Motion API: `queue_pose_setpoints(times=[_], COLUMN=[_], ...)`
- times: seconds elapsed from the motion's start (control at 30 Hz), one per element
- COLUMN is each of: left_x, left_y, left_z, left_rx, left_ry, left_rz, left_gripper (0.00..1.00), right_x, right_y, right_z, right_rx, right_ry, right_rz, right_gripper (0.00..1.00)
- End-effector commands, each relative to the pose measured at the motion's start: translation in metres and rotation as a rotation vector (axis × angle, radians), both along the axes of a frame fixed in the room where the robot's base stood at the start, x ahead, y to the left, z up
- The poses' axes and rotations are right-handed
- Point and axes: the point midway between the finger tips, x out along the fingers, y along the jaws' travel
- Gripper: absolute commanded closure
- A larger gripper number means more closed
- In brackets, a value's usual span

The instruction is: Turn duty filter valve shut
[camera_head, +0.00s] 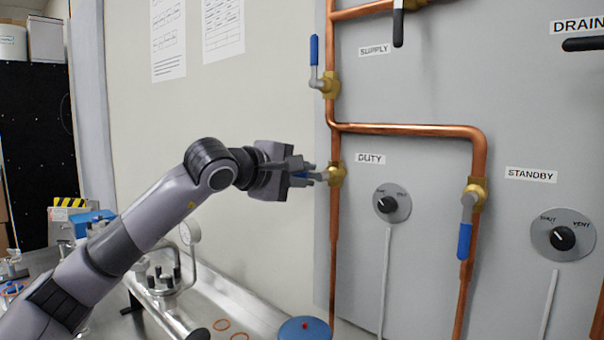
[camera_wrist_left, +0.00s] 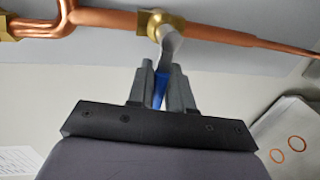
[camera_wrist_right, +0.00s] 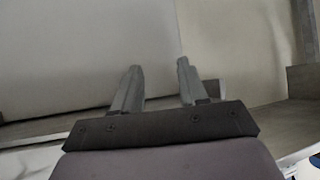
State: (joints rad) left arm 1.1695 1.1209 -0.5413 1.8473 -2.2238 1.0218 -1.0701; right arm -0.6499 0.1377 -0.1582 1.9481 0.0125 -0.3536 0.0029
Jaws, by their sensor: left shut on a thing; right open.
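The duty filter valve (camera_head: 337,174) is a brass body on a vertical copper pipe, beside the DUTY label (camera_head: 370,158). Its lever sticks out to the left, roughly square to the pipe. My left gripper (camera_head: 312,176) is shut on the blue-sleeved lever. The left wrist view shows the blue handle (camera_wrist_left: 159,92) between the fingers and the brass valve body (camera_wrist_left: 160,24) beyond them. Much of the handle is hidden by the fingers. My right gripper (camera_wrist_right: 160,85) is open and empty in the right wrist view; it does not clearly show in the head view.
The standby valve's blue lever (camera_head: 465,230) hangs down at the right. Round dials (camera_head: 392,203) (camera_head: 563,235) sit on the grey panel.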

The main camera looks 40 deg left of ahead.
Motion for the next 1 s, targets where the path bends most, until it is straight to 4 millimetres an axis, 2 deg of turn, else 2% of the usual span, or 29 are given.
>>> queue_pose_setpoints(times=[0.47, 0.5, 0.53, 0.83, 1.0], left_x=[0.0, 0.0, 0.0, -0.001, -0.017], left_y=[0.0, 0.0, 0.0, 0.0, 0.002], left_z=[0.001, 0.001, 0.001, 0.001, 0.002], left_rx=[0.016, 0.016, 0.016, 0.013, 0.015], left_ry=[-0.002, -0.002, -0.002, -0.002, -0.004], left_rz=[0.0, 0.0, 0.0, 0.0, 0.001], left_gripper=[1.0, 0.73, 0.64, 0.64, 0.64], right_x=[0.0, 0.0, 0.0, 0.0, 0.0], right_y=[0.0, 0.0, 0.0, 0.0, 0.0], right_z=[0.001, 0.001, 0.001, 0.001, -0.006], right_rx=[-0.001, -0.001, -0.001, 0.0, 0.0], right_ry=[0.0, 0.0, 0.0, -0.001, -0.001], right_rz=[0.002, 0.002, 0.002, 0.003, 0.003], right_gripper=[0.57, 0.57, 0.57, 0.57, 0.57])
